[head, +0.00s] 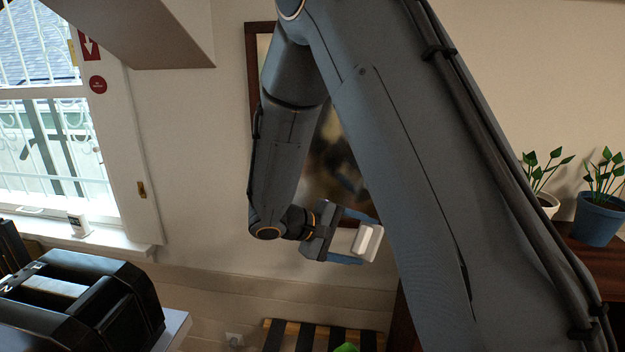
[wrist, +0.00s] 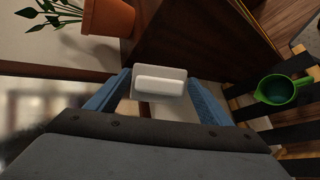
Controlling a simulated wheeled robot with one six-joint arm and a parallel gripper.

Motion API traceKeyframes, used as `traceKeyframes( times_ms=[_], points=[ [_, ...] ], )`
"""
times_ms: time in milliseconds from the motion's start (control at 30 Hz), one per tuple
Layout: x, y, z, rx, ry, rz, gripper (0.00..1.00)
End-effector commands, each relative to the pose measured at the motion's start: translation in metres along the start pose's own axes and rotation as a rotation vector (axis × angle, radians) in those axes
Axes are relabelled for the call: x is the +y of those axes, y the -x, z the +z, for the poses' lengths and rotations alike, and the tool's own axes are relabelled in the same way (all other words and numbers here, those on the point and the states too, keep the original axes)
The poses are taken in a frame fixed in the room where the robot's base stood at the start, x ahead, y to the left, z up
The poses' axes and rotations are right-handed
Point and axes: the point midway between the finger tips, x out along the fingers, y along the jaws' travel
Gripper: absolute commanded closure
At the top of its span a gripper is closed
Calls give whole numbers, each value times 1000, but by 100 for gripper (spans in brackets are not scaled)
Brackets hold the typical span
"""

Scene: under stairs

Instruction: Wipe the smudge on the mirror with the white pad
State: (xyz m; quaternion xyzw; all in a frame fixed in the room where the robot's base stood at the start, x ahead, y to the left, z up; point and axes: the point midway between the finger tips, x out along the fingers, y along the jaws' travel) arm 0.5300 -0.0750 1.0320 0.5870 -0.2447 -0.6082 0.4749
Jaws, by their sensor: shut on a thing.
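The white pad (head: 367,242) is between the blue fingers of my gripper (head: 356,238), which is shut on it. In the wrist view the pad (wrist: 160,84) sits between the fingertips, its raised white block showing. The mirror (head: 328,165) hangs on the wall in a dark brown frame (head: 253,75), largely hidden behind my arm. The gripper and pad overlap the mirror's lower part in the head view; a gap or contact cannot be told. The mirror (wrist: 45,105) also shows blurred at the left of the wrist view. I cannot make out the smudge clearly.
A wooden cabinet (wrist: 190,40) bears potted plants, including a terracotta pot (wrist: 109,17) and a blue pot (head: 598,217). A black machine (head: 75,300) stands at lower left, near the window.

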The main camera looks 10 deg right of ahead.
Motion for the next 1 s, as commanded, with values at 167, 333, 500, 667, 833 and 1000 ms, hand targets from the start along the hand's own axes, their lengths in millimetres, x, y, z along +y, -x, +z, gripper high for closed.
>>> traceKeyframes(
  times_ms=[167, 333, 500, 667, 833, 1000],
  points=[
    [51, 44, -29, 187, -27, 274, 44],
    [85, 94, -52, 372, -47, 442, 44],
    [102, 130, -63, 502, -57, 520, 44],
    [107, 144, -68, 553, -59, 546, 44],
    [111, 141, -75, 557, -60, 547, 44],
    [119, 133, -88, 555, -60, 548, 44]
  ],
)
